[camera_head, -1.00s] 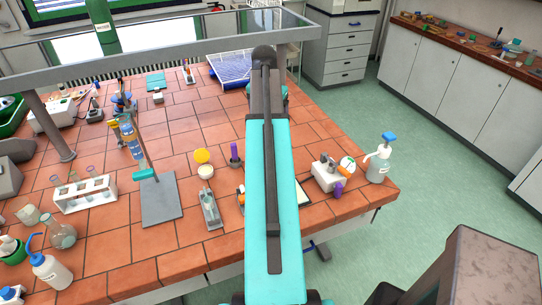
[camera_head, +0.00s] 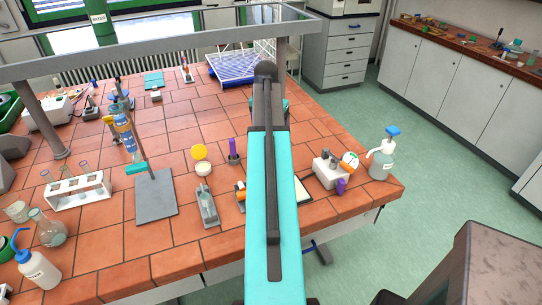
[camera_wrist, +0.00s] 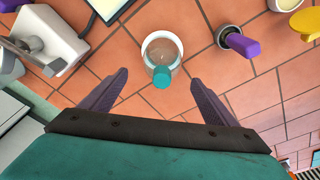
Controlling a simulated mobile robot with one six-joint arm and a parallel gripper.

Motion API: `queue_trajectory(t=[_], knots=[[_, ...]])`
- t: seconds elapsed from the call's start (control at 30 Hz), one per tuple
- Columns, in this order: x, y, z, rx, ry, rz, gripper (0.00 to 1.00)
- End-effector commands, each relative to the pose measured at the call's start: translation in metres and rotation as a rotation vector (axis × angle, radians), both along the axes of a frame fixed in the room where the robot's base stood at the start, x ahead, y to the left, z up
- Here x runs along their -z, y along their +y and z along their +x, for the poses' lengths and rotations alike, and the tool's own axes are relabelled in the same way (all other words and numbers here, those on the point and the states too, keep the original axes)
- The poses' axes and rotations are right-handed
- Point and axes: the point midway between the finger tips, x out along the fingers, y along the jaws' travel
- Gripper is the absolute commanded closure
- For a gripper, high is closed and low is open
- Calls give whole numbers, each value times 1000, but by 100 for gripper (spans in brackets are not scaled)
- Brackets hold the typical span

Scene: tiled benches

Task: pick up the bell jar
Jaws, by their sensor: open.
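The bell jar (camera_wrist: 163,55) is a small clear glass vessel with a teal knob, on a round white base on the tiled bench. In the wrist view it is at the middle, just beyond and between my fingertips. My gripper (camera_wrist: 158,77) is open, with one dark finger to either side of the jar's knob and nothing clasped. I cannot tell how high the fingers are above the bench. In the head view my arm hides the bell jar and the gripper.
A white device (camera_wrist: 48,40) stands left of the jar in the wrist view, near the bench edge. A purple-handled item (camera_wrist: 242,43) and a yellow disc (camera_wrist: 304,20) are to the right. A spray bottle (camera_head: 380,162) stands at the bench corner. Tiles beside the jar are bare.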

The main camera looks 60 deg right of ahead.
Motion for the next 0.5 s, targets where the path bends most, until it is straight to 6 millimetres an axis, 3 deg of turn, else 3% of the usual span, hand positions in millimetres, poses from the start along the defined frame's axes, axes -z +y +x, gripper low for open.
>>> queue_trajectory(t=[0.5], knots=[[5,-1,0,1,0,0,18]])
